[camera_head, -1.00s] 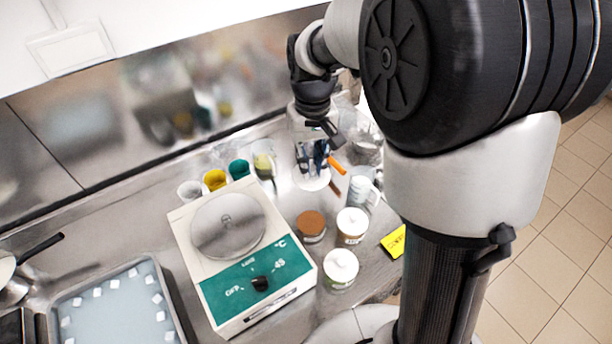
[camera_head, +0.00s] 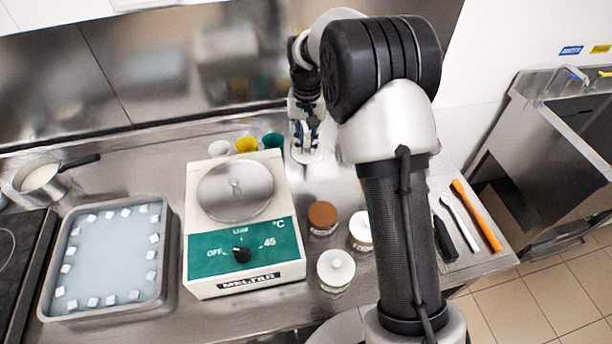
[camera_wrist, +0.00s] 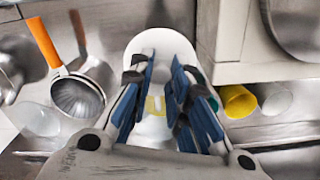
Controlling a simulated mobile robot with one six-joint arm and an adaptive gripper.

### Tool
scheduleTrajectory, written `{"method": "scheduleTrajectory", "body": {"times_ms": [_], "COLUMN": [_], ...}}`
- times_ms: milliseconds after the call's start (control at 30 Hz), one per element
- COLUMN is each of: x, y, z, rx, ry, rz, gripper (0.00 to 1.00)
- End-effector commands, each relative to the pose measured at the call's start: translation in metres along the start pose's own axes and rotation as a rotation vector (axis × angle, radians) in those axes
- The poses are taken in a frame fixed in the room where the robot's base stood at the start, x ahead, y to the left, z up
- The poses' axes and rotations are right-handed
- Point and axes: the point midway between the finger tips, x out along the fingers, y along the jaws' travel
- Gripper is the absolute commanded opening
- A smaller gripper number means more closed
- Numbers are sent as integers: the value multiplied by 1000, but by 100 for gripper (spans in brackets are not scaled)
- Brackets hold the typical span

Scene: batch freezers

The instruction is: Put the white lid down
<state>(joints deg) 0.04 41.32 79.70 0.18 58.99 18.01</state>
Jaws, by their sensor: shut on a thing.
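The white lid (camera_head: 306,157) is a pale round disc below my gripper (camera_head: 303,137), at the back of the steel counter, right of the teal cup (camera_head: 273,141). In the wrist view the lid (camera_wrist: 161,43) shows as a white disc just beyond my blue-padded fingers (camera_wrist: 165,88). The fingers are shut on the lid; its gripped part is mostly hidden between them. I cannot tell whether its underside touches the counter.
The white melter (camera_head: 245,282) with a green panel stands left of the gripper. A yellow cup (camera_head: 247,145) and a white cup (camera_head: 220,148) stand behind it. Several jars, including a brown-lidded one (camera_head: 323,215), stand at its right.

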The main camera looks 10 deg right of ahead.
Motion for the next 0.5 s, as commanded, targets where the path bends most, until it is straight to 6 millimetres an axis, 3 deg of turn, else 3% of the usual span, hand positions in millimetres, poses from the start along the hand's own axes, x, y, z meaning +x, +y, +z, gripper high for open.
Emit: {"method": "scheduleTrajectory", "body": {"times_ms": [33,200,500], "x": [19,60,88], "y": [1,1,1], "z": [1,1,0], "rx": [0,-1,-1], "ry": [-5,-2,-1], "rz": [2,1,0], "gripper": [6,6,6]}}
